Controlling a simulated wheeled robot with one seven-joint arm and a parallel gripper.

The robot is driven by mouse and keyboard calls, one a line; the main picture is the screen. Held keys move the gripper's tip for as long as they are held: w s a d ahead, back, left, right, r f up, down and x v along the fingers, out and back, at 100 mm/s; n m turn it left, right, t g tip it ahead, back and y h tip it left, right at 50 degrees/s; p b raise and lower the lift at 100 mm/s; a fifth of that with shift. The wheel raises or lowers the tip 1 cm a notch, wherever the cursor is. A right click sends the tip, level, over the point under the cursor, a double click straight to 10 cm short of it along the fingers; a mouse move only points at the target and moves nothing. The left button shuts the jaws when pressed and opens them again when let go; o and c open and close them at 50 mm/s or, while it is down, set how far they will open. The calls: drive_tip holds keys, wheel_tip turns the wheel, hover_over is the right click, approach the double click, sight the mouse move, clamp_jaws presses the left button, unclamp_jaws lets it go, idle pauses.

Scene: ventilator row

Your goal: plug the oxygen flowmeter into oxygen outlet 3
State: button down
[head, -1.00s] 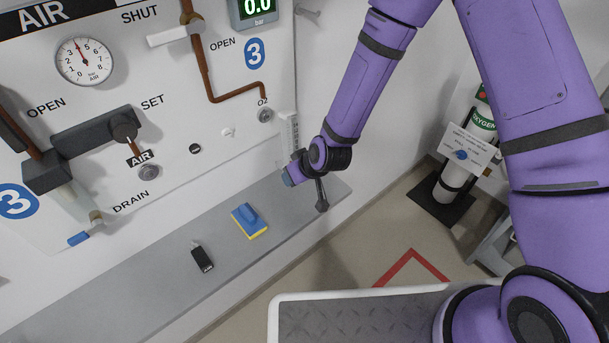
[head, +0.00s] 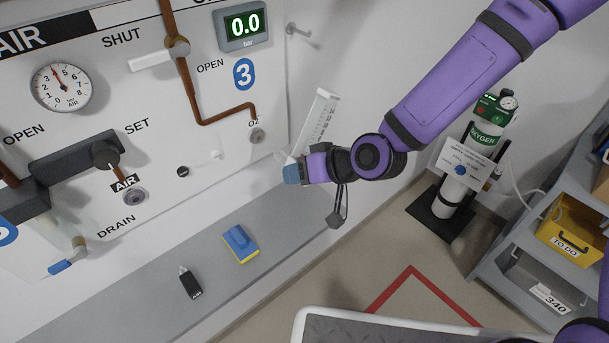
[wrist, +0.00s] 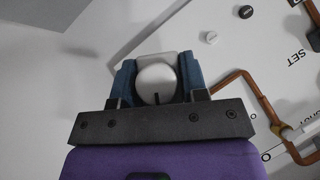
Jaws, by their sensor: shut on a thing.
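The flowmeter (head: 319,118), a pale upright tube with a printed scale, leans to the right above my gripper (head: 290,172). My gripper's blue fingers are shut on it. In the wrist view a round white part of the flowmeter (wrist: 156,82) sits between the two fingers. Oxygen outlet 3 (head: 257,135) is a round metal socket under the O2 label, at the end of the copper pipe below the blue 3. The flowmeter is to the right of the outlet and looks apart from it. Its lower end is partly hidden by the fingers.
A grey shelf (head: 150,290) runs below the panel, holding a blue and yellow sponge (head: 240,244) and a small black item (head: 190,283). A similar air outlet (head: 134,197) is further left. An oxygen cylinder (head: 455,175) and a grey rack (head: 530,270) stand right.

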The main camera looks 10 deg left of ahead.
sight(284, 153)
drive_tip(key=shift+w+a, duration=0.8)
drive_tip(key=shift+a, duration=0.2)
drive_tip(key=shift+w+a, duration=0.75)
drive_tip(key=shift+a, duration=0.2)
drive_tip(key=shift+w+a, duration=0.9)
drive_tip(key=shift+a, duration=0.1)
idle(1.0)
drive_tip(key=c, duration=0.6)
unclamp_jaws()
drive_tip(key=shift+o, duration=0.2)
